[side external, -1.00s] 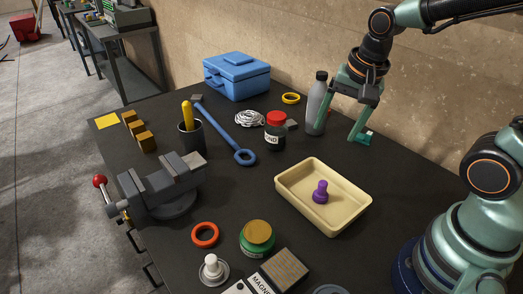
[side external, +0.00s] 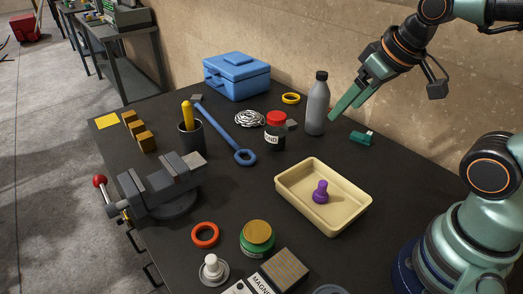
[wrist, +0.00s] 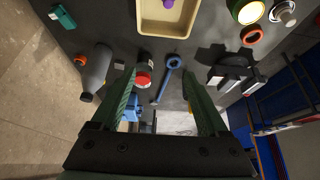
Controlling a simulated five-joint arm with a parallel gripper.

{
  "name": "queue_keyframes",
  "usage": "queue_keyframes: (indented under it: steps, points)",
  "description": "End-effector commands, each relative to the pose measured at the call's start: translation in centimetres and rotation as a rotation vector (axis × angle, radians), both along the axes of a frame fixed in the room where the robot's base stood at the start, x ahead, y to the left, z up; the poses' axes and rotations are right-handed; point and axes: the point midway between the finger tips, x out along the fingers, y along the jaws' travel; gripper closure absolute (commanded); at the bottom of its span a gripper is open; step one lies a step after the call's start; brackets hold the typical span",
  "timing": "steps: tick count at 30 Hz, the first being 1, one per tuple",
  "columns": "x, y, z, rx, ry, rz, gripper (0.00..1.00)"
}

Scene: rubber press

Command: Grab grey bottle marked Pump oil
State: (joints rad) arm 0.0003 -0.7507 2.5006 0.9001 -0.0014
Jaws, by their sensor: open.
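The grey bottle (side external: 317,108) with a dark cap stands upright near the back wall in the side view. No label can be read on it. It also shows in the wrist view (wrist: 97,68), to the left of the left finger and outside the jaws. My gripper (side external: 348,101) is open and empty, tilted to the right of the bottle in the side view, its fingers pointing down and left. In the wrist view the gripper (wrist: 158,80) has its two green fingers spread wide with a gap between them.
A red-capped jar (side external: 275,133) stands left of the bottle and a small green block (side external: 361,138) lies to its right. A yellow ring (side external: 291,98) lies behind. A cream tray (side external: 290,194) with a purple piece (side external: 320,191) is in front.

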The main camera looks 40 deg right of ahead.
Motion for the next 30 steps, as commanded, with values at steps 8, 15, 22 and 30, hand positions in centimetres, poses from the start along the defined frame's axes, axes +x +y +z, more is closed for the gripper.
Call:
queue_keyframes:
  steps: [8,15,22,30]
  points:
    - [0.0,0.0,0.0,0.0,0.0,-0.001,0.22]
    - [0.0,0.0,0.0,0.0,0.0,-0.001,0.0]
    - [0.1,0.0,0.1,0.001,0.001,-0.004,0.0]
    - [4.1,-2.3,2.5,0.046,0.041,-0.157,0.0]
